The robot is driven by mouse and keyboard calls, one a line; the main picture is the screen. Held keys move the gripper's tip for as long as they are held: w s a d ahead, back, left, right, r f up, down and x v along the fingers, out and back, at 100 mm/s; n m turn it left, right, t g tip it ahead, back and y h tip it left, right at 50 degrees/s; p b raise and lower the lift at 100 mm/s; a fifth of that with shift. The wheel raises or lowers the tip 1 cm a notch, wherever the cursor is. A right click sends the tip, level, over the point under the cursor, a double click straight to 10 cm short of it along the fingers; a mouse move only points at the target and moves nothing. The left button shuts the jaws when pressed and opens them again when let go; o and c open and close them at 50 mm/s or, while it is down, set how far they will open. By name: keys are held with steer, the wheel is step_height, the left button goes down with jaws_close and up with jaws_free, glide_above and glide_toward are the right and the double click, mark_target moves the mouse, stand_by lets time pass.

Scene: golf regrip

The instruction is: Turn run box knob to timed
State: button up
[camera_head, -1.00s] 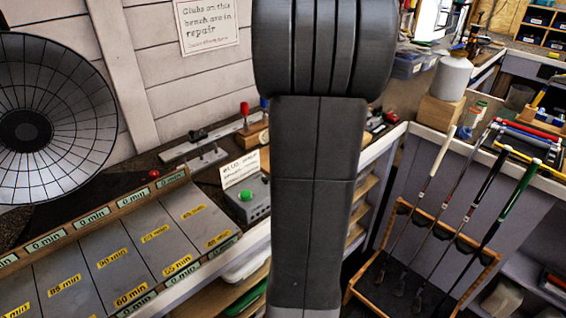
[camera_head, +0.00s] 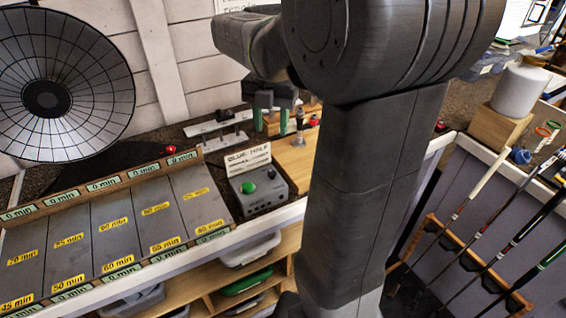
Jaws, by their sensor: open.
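The run box (camera_head: 262,191) is a small grey box on the bench with a large green button (camera_head: 248,187) on top. A small dark knob (camera_head: 271,174) appears beside the button; its setting is too small to read. A label card (camera_head: 248,160) stands behind the box, partly legible as "BLUE HALF".
A sloped rack (camera_head: 120,225) with yellow minute labels lies left of the box. A large dark dish (camera_head: 55,90) stands behind it. A metal stand (camera_head: 217,127) and a wooden block (camera_head: 297,155) are near the gripper. Golf clubs (camera_head: 480,195) lean at right.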

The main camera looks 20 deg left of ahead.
mark_target(272, 173)
step_height(272, 173, down, 14)
steer(key=shift+a+r+p, duration=0.1)
steer(key=shift+p, duration=0.25)
jaws_close()
stand_by(0.3)
